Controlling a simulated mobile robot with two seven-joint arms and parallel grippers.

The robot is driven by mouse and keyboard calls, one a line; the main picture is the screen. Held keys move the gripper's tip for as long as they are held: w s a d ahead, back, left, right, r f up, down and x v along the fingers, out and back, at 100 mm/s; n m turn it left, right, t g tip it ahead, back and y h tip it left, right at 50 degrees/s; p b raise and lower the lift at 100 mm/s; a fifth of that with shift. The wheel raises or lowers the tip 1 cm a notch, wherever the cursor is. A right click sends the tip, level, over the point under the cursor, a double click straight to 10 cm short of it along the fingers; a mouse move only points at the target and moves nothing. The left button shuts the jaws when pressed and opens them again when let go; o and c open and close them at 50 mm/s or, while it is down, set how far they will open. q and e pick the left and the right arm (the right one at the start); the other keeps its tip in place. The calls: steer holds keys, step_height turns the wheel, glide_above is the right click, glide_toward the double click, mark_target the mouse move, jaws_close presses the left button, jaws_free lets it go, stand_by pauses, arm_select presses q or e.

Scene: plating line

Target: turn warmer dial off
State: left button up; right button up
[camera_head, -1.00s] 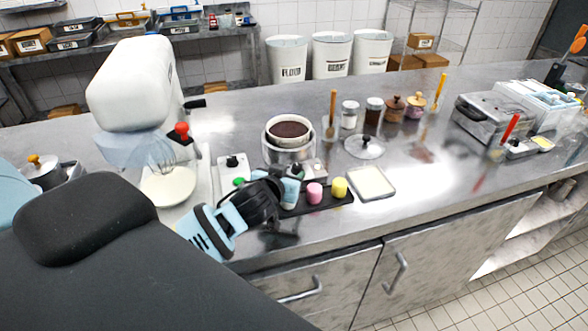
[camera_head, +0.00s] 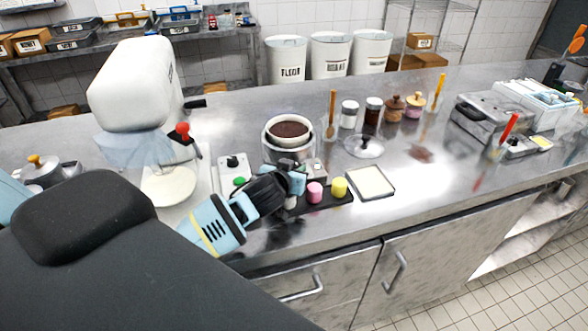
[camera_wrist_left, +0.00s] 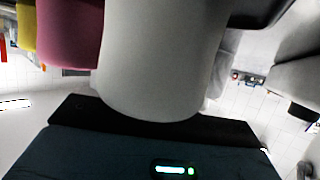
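The warmer (camera_head: 272,152) is a round metal pot with dark brown contents, standing mid-counter. A dial on its front is not clear; my left gripper covers part of its lower front. A pale box (camera_head: 241,178) with a black knob (camera_head: 232,161) and a green button stands left of the warmer; I cannot tell whether the knob is the warmer's dial. My left gripper (camera_head: 297,180) is just in front of the warmer, above the black holder's left end. Its finger opening is unclear. In the left wrist view a large whitish cylinder (camera_wrist_left: 160,55) fills the middle, very close. My right gripper is out of view.
A pink jar (camera_head: 315,192) and a yellow jar (camera_head: 339,187) stand in the black holder (camera_head: 329,203), right of the gripper. A pale tray (camera_head: 371,182) lies beyond them. A white mixer (camera_head: 133,85) stands left. A lid (camera_head: 365,148) lies right of the warmer.

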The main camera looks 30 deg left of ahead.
arm_select(q)
steer(key=shift+c, duration=1.4)
